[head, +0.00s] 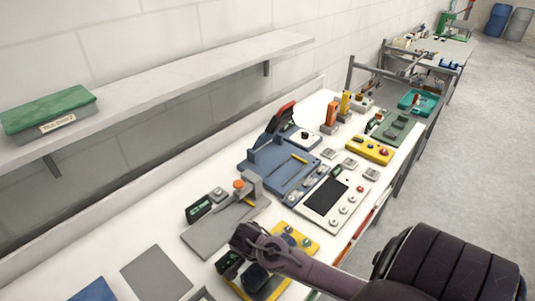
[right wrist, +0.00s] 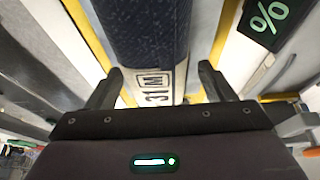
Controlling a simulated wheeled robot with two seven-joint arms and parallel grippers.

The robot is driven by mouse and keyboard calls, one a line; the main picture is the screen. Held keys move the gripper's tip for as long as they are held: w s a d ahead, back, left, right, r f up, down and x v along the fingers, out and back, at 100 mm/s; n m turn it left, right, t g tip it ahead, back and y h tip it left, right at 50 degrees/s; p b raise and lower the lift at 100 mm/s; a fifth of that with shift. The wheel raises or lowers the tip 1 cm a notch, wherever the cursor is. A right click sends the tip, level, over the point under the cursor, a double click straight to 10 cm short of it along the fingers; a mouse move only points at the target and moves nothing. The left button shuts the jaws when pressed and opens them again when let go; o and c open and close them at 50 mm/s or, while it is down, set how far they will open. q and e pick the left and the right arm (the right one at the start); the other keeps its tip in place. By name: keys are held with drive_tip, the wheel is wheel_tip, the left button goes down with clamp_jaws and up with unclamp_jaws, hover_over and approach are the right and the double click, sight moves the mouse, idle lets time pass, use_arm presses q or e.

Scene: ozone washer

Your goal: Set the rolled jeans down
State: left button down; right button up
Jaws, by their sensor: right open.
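My arm partly hides the roll in the head view. My left gripper is out of view.
A grey plate with an orange-knobbed device (head: 240,184) stands behind the panel. A blue-grey fixture (head: 270,165) and a white control panel (head: 325,197) are farther along the bench. Open floor is at right.

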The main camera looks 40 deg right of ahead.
drive_tip(key=shift+r, duration=0.25)
drive_tip(key=shift+a+r, duration=0.2)
drive_tip(key=shift+r, duration=0.05)
drive_tip(key=b+v, duration=0.3)
drive_tip(key=v, duration=0.5)
drive_tip(key=shift+a+r+b, duration=0.2)
drive_tip(key=shift+r+b, duration=0.1)
drive_tip(key=shift+b, duration=0.05)
drive_tip(key=shift+p+v, duration=0.9)
drive_tip(key=shift+p, duration=0.05)
drive_tip(key=shift+s+r+p, duration=0.1)
drive_tip(key=shift+r+p, duration=0.3)
drive_tip(key=shift+p, duration=0.05)
drive_tip(key=shift+f, duration=0.1)
